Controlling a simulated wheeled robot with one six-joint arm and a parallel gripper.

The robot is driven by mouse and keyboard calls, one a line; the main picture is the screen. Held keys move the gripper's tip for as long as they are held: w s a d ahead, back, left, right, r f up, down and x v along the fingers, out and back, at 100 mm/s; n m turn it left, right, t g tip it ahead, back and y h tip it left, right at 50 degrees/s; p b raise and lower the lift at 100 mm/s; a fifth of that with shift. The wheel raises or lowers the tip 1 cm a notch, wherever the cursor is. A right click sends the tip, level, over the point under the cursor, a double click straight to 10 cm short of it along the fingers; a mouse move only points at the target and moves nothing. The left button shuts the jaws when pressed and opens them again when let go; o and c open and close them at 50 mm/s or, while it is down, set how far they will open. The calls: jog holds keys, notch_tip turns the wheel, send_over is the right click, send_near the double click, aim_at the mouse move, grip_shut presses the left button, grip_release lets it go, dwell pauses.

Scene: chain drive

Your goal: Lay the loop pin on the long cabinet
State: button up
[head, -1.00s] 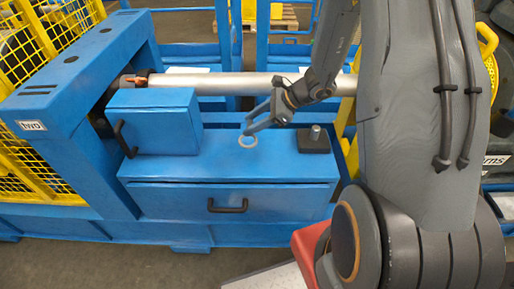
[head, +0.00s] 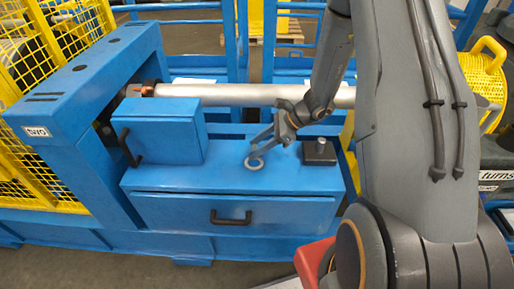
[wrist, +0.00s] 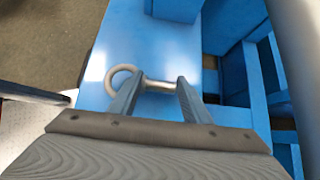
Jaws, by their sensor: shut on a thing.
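The loop pin (wrist: 121,77) is a pale metal ring with a short shank. In the wrist view my gripper (wrist: 155,88) is shut on its shank, and the ring sticks out to the left past the left finger. In the head view the ring of the pin (head: 254,164) shows at the tips of my gripper (head: 260,154), over the top of the long cabinet (head: 225,180). The long cabinet is blue, with a drawer front and a black handle. Whether the pin touches the cabinet top I cannot tell. The fingers partly hide the shank.
A blue box (head: 160,131) with a black handle stands at the left of the cabinet top. A dark block with a metal peg (head: 320,151) stands at the right end. A silver bar (head: 225,95) runs behind. The cabinet top between box and block is clear.

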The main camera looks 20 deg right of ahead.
jog(key=shift+f, duration=0.45)
jog(key=shift+f, duration=0.2)
jog(key=o, duration=1.3)
